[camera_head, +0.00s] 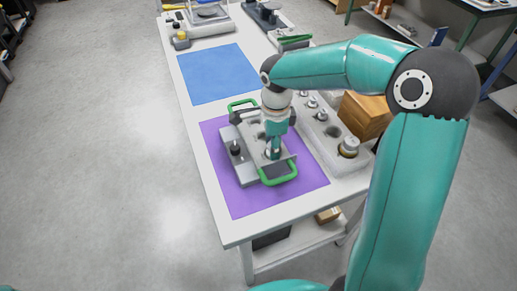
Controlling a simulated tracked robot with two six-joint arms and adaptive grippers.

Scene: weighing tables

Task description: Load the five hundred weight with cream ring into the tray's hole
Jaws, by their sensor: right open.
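The tray (245,174), grey with green handles at both ends, lies on a purple mat (305,188). A dark-knobbed piece (236,149) stands at its left side. My right gripper (273,152) points down over the tray's right part, open; its fingers and wrist hide much of the tray, and I cannot tell if a weight stands between them. A large metal weight with a pale band (349,147) sits at the near end of the grey rack (331,138); I cannot read its marking or confirm a cream ring. My left gripper is not in view.
Smaller metal weights (313,102) stand farther along the rack. A wooden box (366,114) is right of the rack. A blue mat (216,73) beyond the purple one is bare. Scales (209,14) stand at the table's far end.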

